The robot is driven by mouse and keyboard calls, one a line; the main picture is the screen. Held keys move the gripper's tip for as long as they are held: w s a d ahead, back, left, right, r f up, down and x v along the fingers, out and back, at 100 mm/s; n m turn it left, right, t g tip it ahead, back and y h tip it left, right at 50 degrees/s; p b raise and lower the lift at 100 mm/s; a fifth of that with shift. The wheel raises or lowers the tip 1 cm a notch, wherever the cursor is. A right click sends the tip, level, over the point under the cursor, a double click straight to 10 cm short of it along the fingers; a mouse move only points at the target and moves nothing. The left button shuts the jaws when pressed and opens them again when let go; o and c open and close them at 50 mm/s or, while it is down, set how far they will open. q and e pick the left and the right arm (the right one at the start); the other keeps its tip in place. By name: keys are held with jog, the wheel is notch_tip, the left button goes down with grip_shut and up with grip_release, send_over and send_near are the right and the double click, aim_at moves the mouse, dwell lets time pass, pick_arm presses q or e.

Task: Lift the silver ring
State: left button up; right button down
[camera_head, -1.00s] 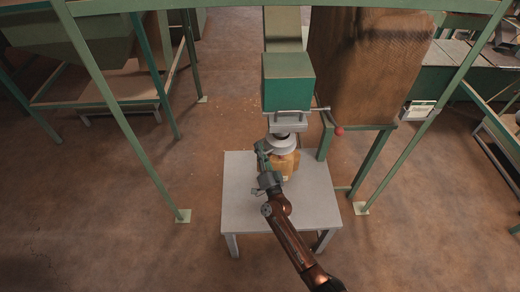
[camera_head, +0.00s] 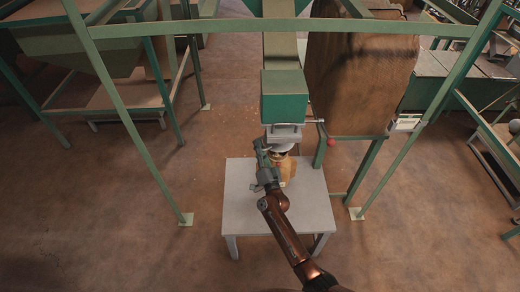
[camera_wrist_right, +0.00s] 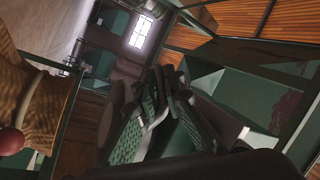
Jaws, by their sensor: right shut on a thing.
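The silver ring (camera_head: 284,147) sits around the spout under the green box (camera_head: 285,97), just above the tan sack (camera_head: 286,169). My right gripper (camera_head: 263,150) is at the ring's left side, shut on its edge; the contact is small in the head view. In the right wrist view my right gripper's fingers (camera_wrist_right: 155,112) are close together, with a bit of bright metal between them. The sack stands on the grey table (camera_head: 240,205), its mouth partly hidden by the ring and my gripper. My left gripper is not in view.
Green frame posts (camera_head: 130,130) stand on both sides. A large brown hopper (camera_head: 360,80) stands behind right. The table's front and right are bare.

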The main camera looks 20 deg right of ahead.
jog(key=shift+r, duration=0.45)
jog(key=c, duration=2)
grip_release()
jog(key=shift+r, duration=0.15)
jog(key=shift+c, duration=0.2)
jog(key=shift+f, duration=0.2)
jog(key=shift+s+f, duration=0.1)
jog(key=shift+s, duration=0.1)
jog(key=v, duration=1.1)
jog(key=shift+s, duration=0.25)
jog(key=shift+a+f, duration=0.1)
jog(key=shift+f, duration=0.1)
